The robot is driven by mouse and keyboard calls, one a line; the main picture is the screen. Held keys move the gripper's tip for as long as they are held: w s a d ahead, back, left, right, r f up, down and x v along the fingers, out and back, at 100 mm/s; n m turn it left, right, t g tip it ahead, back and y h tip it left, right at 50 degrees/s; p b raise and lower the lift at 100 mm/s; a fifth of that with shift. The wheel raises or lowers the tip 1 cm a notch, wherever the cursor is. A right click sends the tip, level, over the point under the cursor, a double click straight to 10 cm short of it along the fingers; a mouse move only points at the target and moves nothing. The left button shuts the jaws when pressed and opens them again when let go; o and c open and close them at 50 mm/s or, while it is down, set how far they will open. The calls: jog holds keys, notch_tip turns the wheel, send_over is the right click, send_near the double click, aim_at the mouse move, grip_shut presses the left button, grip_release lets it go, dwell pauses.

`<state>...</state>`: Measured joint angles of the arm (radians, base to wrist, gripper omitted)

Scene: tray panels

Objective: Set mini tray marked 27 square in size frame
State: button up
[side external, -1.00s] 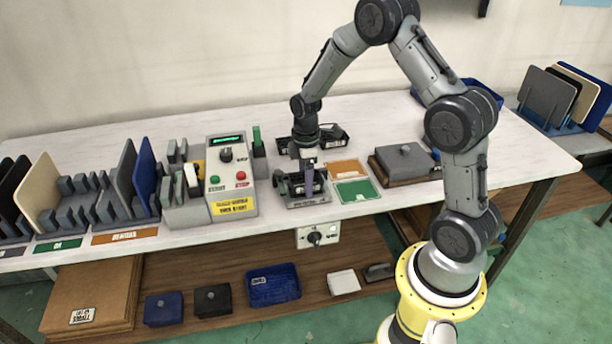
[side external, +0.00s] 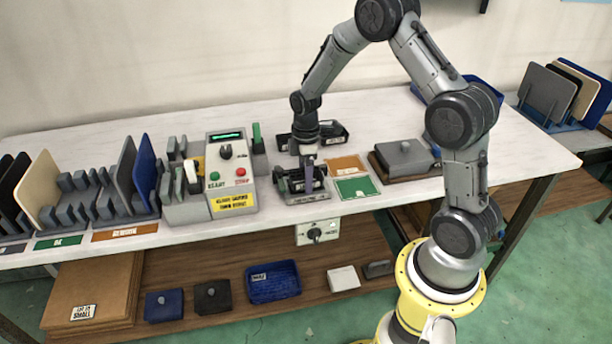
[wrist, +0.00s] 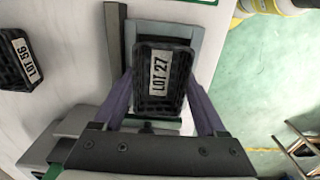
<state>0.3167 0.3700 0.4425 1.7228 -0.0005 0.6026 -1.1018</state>
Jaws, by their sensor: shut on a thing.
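The black mini tray (wrist: 160,96) has a white label reading LOT 27. It sits between the purple fingers of my gripper (wrist: 158,105), which is shut on its two sides. In the side view my gripper (side external: 303,178) is low over the grey size frame (side external: 307,198). The frame's far rim (wrist: 165,28) shows past the tray in the wrist view, with a dark bar along its left. The tray looks turned slightly against the frame's edges. Its underside is hidden, so I cannot tell whether it touches the frame floor.
Another black tray marked LOT 56 (wrist: 22,62) lies left in the wrist view. A control box (side external: 230,175) stands left of the frame. Orange (side external: 346,164) and green (side external: 357,188) cards lie to its right, then a grey lidded block (side external: 405,157).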

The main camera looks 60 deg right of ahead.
jog(key=shift+s+a+f, duration=0.15)
jog(key=shift+s+f, duration=0.05)
jog(key=shift+f, duration=0.6)
jog(key=o, duration=1.3)
jog(key=shift+w+r, duration=0.15)
jog(key=shift+r, duration=3.55)
